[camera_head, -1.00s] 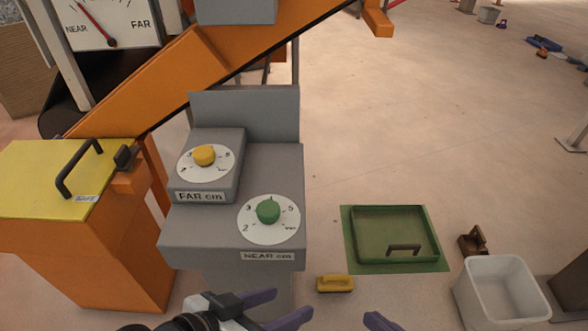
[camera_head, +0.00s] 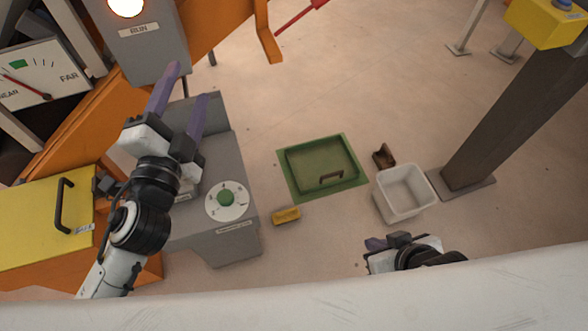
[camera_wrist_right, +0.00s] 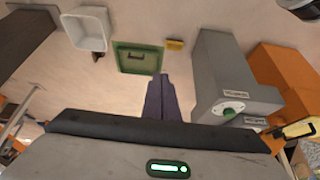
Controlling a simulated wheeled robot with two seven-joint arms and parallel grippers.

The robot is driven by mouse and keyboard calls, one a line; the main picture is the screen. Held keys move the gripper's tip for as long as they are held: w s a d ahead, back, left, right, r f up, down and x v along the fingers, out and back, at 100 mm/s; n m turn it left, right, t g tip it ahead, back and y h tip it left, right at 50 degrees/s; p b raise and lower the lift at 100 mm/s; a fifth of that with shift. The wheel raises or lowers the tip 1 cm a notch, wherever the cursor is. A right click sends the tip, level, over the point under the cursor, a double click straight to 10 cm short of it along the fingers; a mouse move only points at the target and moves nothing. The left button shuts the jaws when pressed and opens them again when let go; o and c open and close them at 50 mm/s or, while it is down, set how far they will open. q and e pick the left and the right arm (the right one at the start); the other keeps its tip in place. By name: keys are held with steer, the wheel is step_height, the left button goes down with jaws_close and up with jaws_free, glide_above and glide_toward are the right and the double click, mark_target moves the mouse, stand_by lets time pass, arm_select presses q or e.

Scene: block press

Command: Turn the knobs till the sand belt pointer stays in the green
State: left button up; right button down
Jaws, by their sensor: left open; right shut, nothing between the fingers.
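The gauge (camera_head: 40,80) at the upper left of the head view has a red needle lying toward its left, NEAR side, away from the green patch (camera_head: 18,63) at its top. The green NEAR knob (camera_head: 226,197) sits on a white dial on the grey console (camera_head: 230,240); it also shows in the right wrist view (camera_wrist_right: 229,112). The yellow FAR knob is hidden behind my left arm. My left gripper (camera_head: 190,82) is open and empty above the console's back, its purple fingers pointing up the picture. My right gripper (camera_head: 375,243) is shut and empty, low on the right, apart from the console.
A lit lamp marked RUN (camera_head: 126,5) is at the top left. A yellow-topped orange cabinet (camera_head: 30,215) stands left of the console. A yellow block (camera_head: 286,215), a green tray (camera_head: 290,180), a white bin (camera_head: 380,205) and a dark post (camera_head: 500,120) stand to the right.

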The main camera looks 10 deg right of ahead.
arm_select(q)
steer(key=s+d+r+m+g+h, duration=0.1)
steer(key=d+r+m+g+h, duration=0.15)
steer(key=d+m+h, duration=1.1)
steer(key=m+g+y, duration=1.2)
steer(key=m+g, duration=0.2)
steer(key=m, duration=0.6)
glide_toward(225, 196)
steer(key=shift+t, duration=0.25)
steer(key=b+x, duration=0.1)
steer(key=x, duration=0.7)
steer(key=shift+s+f, duration=0.1)
steer(key=shift+s, duration=0.05)
arm_select(e)
steer(key=a+f+t+y, duration=0.1)
steer(key=a+f+t, duration=0.2)
steer(key=f, duration=0.4)
steer(key=shift+w+a, duration=0.2)
steer(key=shift+w, duration=0.25)
